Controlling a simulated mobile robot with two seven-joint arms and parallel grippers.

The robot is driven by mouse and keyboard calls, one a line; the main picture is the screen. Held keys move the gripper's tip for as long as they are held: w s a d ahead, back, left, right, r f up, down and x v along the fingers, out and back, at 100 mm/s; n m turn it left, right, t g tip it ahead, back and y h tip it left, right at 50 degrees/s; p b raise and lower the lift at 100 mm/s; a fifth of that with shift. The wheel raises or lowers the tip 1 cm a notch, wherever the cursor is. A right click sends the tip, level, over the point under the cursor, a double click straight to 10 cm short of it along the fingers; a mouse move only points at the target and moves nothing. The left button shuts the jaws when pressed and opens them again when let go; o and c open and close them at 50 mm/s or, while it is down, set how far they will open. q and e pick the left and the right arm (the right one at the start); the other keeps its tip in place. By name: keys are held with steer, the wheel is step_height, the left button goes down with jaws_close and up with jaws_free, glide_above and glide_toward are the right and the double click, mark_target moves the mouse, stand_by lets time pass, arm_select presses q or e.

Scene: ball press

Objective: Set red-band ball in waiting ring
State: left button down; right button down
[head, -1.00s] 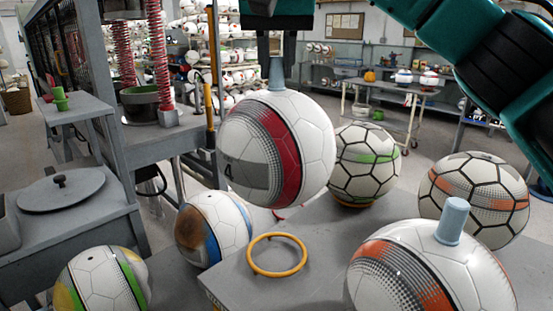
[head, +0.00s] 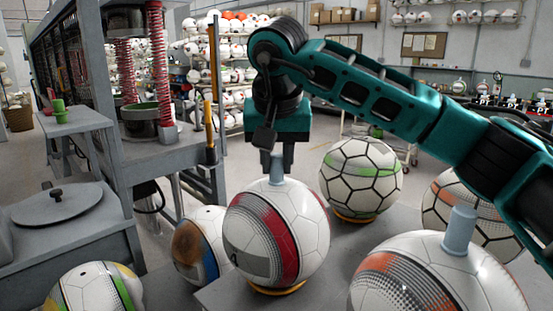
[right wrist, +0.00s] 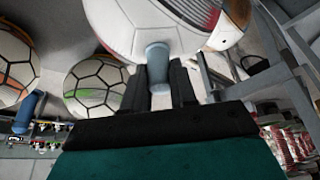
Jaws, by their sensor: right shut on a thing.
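The red-band ball (head: 276,237), white with a dark red band and a grey patch, is upright over the yellow-orange waiting ring (head: 288,290) on the grey table. Only the ring's front rim shows below the ball; the rest is hidden, and the ball looks seated on it. My right gripper (head: 277,168) is above the ball, shut on its blue-grey stem (head: 277,181). The right wrist view also shows the stem (right wrist: 158,58) between the two dark fingers, with the ball (right wrist: 160,25) beyond. My left gripper is not in view.
An orange-band ball (head: 420,280) with its own stem stands close at front right. A green-marked ball (head: 360,175) sits on another ring behind. A brown-and-blue ball (head: 203,243) is close on the left. A press with red springs (head: 156,70) stands at back left.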

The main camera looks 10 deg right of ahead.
steer(key=shift+f, duration=0.2)
steer(key=c, duration=0.9)
jaws_free()
steer(key=v, duration=1.2)
steer(key=shift+r+p, duration=0.3)
steer(key=shift+p, duration=0.1)
steer(key=shift+a, duration=0.1)
